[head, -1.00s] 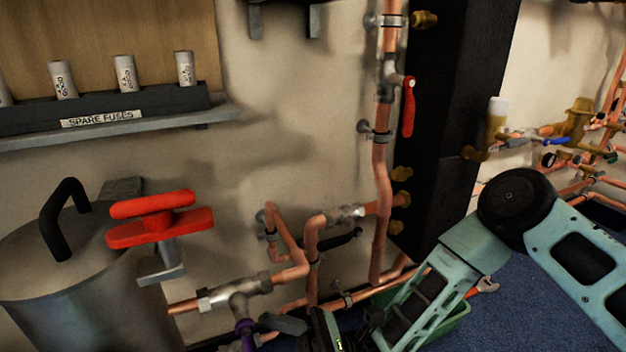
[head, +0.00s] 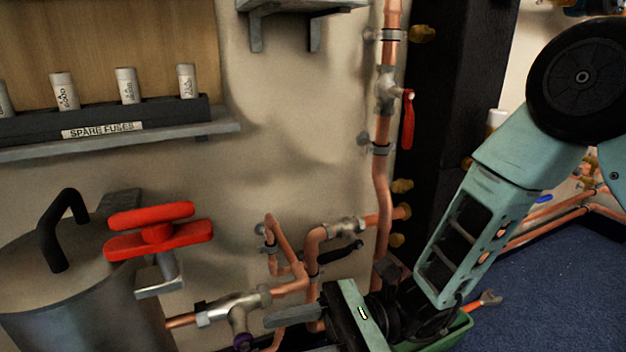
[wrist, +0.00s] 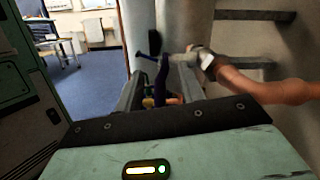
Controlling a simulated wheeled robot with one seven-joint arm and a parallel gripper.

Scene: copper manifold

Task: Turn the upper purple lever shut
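A purple lever (wrist: 161,82) hangs down from a valve on the copper pipe in the wrist view. In the head view only its purple top end (head: 243,342) shows below a metal valve body (head: 236,308); the rest is cut off by the lower edge. My gripper (wrist: 158,92) is open, its two grey fingers apart, with the lever showing between them. Whether the lever is between the fingertips or just beyond them I cannot tell. In the head view a grey finger (head: 290,316) points left towards the valve. I cannot tell whether another purple lever is present.
A metal pot (head: 75,310) and a red-handled valve (head: 160,232) stand at left. Copper pipes run along the wall. A black lever (head: 337,252) and a red lever (head: 408,120) are nearby. A green crate (head: 455,335) is on the floor below my arm.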

